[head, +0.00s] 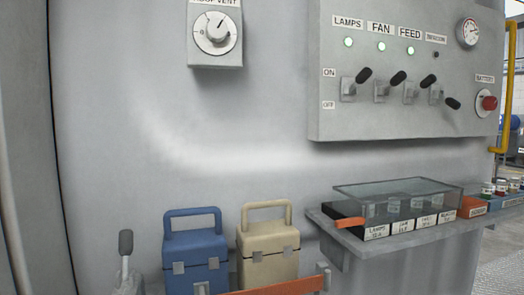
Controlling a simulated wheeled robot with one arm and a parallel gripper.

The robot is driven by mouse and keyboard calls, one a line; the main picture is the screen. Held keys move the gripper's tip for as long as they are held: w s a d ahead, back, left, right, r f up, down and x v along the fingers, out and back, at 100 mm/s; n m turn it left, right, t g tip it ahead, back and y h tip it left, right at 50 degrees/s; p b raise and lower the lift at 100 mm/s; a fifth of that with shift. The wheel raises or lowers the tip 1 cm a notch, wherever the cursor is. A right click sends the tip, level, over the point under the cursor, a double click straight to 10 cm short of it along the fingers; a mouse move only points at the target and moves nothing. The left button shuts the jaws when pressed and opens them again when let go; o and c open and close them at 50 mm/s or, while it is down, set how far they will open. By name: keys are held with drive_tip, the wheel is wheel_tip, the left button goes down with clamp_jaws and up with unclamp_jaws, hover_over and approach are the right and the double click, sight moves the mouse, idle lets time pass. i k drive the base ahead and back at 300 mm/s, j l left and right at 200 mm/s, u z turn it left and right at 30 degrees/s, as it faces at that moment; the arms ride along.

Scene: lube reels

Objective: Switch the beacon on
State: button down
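A grey control panel (420,120) is on the wall at the upper right. It carries a row of toggle switches with ON and OFF marks at the left. The labels LAMPS, FAN and FEED each have a lit green light, and their switch levers point up. The fourth label (436,38) is too small to read surely; the light (436,54) under it is dark. The fourth switch (436,94), below it, has its black-tipped lever (452,103) pointing down, toward OFF. My gripper is not in view.
A fuse tray (400,236) with a clear cover and orange handle (350,222) juts out below the panel. A red battery knob (489,103) and gauge (469,33) are on the panel's right. Blue (194,250) and beige (268,252) boxes stand lower left, below a roof vent dial (216,33).

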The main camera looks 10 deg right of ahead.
sight(451, 103)
drive_tip(key=j+z, duration=0.2)
drive_tip(key=z, duration=0.25)
drive_tip(key=i+j+z, duration=0.1)
drive_tip(key=j+z, duration=0.4)
drive_tip(key=z, duration=0.35)
